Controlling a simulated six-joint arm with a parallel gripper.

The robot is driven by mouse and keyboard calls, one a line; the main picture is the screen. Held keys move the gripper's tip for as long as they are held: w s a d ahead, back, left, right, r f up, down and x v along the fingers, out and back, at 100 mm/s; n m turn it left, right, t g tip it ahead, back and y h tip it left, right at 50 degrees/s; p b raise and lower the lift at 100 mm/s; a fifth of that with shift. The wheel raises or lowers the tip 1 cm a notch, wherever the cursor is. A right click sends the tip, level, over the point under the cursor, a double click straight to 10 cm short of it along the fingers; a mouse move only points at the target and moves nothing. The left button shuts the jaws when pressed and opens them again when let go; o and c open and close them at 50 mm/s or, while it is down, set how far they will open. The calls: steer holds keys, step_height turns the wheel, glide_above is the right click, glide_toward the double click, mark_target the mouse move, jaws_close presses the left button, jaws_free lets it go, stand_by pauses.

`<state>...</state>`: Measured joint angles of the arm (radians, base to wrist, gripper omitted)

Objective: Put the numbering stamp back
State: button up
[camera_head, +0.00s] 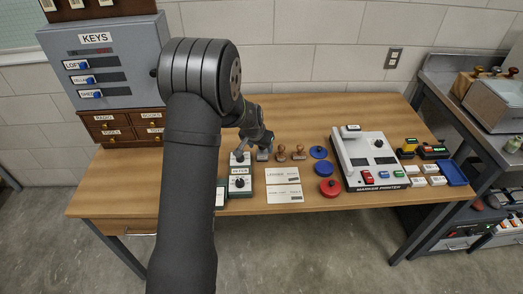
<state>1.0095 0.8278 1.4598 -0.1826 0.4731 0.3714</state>
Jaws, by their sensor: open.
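My gripper (263,147) is open and points down over the back middle of the wooden table, behind the white cards. A small grey metallic object (262,156), possibly the numbering stamp, stands right under the fingers. I cannot tell whether it is between them or touching them. Two brown wooden-handled stamps (281,154) and (299,153) stand just to its right. To its left are two grey-green boxes with dark knobs (240,158) and (240,184); the nearer one has a label that seems to read "DATER". My arm hides part of the table left of them.
Two white printed cards (282,175) lie in front of the stamps. Blue round pads (323,168) and a red one (330,188) sit to their right, beside a large white machine (368,160). A blue tray (453,173) lies far right. Drawers (125,128) and a grey key cabinet (105,60) stand left.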

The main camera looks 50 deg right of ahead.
mark_target(262, 150)
steer(key=v, duration=0.7)
steer(key=shift+r, duration=0.3)
steer(key=shift+a, duration=0.1)
steer(key=x, duration=1.2)
steer(key=shift+s+f, duration=0.1)
steer(key=shift+f, duration=0.15)
step_height(262, 150, up, 2)
steer(key=shift+a+r, duration=0.1)
steer(key=shift+r, duration=0.6)
steer(key=o, duration=0.9)
steer(key=shift+s+f, duration=0.1)
